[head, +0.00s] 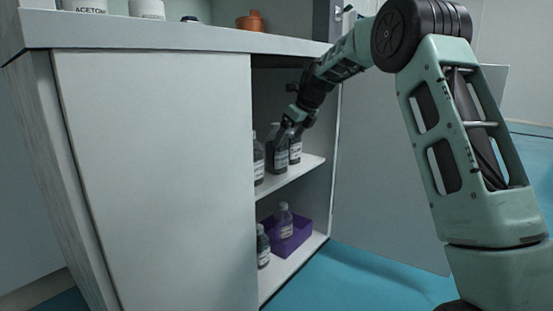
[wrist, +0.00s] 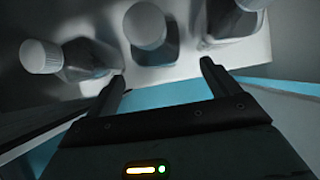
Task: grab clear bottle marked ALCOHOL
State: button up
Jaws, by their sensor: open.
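Several capped bottles stand on the upper shelf of the open cabinet: a left bottle (head: 258,165), a middle bottle (head: 279,158) and a right bottle (head: 295,153). Their pale labels are too small to read, so I cannot tell which is marked ALCOHOL. My gripper (head: 287,125) is at the tops of the middle and right bottles. In the wrist view my gripper (wrist: 162,74) is open and empty, and the middle bottle (wrist: 152,48) stands ahead of the gap between its fingers. The left bottle (wrist: 90,60) and right bottle (wrist: 232,22) flank it.
The lower shelf holds a bottle (head: 263,248) and a purple bin (head: 302,236) with another bottle (head: 285,222). A closed door panel (head: 155,170) covers the cabinet's left side. An open door (head: 385,190) stands right. Jars, one labelled ACETON (head: 85,6), stand on top.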

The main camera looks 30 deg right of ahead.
jog(key=shift+w+a, duration=0.1)
jog(key=shift+w, duration=0.15)
jog(key=w+f+b, duration=0.1)
jog(key=w+a+f+b, duration=0.1)
jog(key=w, duration=0.1)
jog(key=shift+w+a+b, duration=0.1)
jog(key=shift+b, duration=0.25)
jog(key=shift+w+a+f, duration=0.1)
jog(key=shift+w+f, duration=0.15)
jog(key=shift+f, duration=0.05)
jog(key=shift+r, duration=0.1)
jog(key=c, duration=1.4)
